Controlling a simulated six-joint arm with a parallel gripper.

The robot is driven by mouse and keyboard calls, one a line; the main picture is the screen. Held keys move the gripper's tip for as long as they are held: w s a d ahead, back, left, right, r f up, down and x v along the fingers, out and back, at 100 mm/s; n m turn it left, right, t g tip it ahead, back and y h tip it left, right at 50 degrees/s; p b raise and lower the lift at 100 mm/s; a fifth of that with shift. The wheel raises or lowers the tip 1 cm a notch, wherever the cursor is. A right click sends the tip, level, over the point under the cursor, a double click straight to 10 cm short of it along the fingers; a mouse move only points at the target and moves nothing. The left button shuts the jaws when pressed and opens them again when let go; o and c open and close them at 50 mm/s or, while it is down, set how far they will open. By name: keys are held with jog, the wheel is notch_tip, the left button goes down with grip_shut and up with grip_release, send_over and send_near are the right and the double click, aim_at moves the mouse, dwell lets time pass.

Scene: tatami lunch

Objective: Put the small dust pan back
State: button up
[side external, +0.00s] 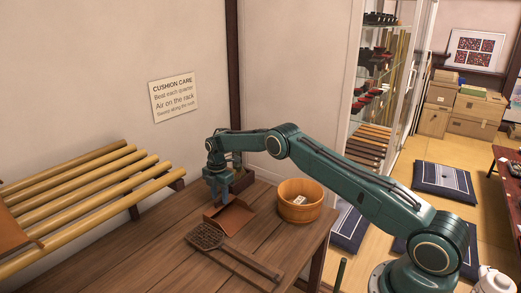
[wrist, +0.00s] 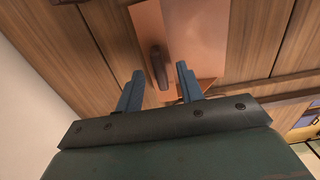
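The small dust pan (side external: 231,217), copper-brown with a flat scoop, lies on the wooden table (side external: 160,250). In the wrist view its flat pan (wrist: 200,35) and dark upright-looking handle (wrist: 158,68) show. My gripper (side external: 219,194) is over the rear of the pan, pointing down. In the wrist view my gripper (wrist: 160,84) is open, with one finger on each side of the handle's line and gaps on both sides. I cannot tell whether the fingertips are down at handle height.
A round wooden tub (side external: 300,202) holding a pale item stands to the right. A dark box (side external: 241,181) is close behind my gripper. A bamboo rack (side external: 90,190) stands left.

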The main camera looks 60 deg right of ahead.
notch_tip(320, 180, up, 14)
dwell(0.8)
jog(key=s+a+r+m+t, duration=0.1)
jog(key=s+a+r+m, duration=0.15)
jog(key=r, duration=0.45)
jog(key=s+a+r+m, duration=0.2)
jog(key=s+r, duration=0.2)
jog(key=r, duration=0.4)
jog(key=s+a+r+m+t, duration=0.1)
jog(key=s+a+r+m, duration=0.1)
jog(key=s+r, duration=0.3)
jog(key=s+a+r+m+t, duration=0.1)
jog(key=s+a+r+m, duration=0.2)
jog(key=s, duration=0.5)
jog(key=s+a+f+m+t, duration=0.1)
jog(key=s+m, duration=0.3)
jog(key=s, duration=0.9)
jog(key=s+a+f+m+t, duration=0.1)
jog(key=s+a+f+m, duration=0.1)
jog(key=s, duration=1.2)
jog(key=shift+f+m+t, duration=0.3)
jog(key=shift+f+m, duration=0.15)
jog(key=shift+m, duration=0.8)
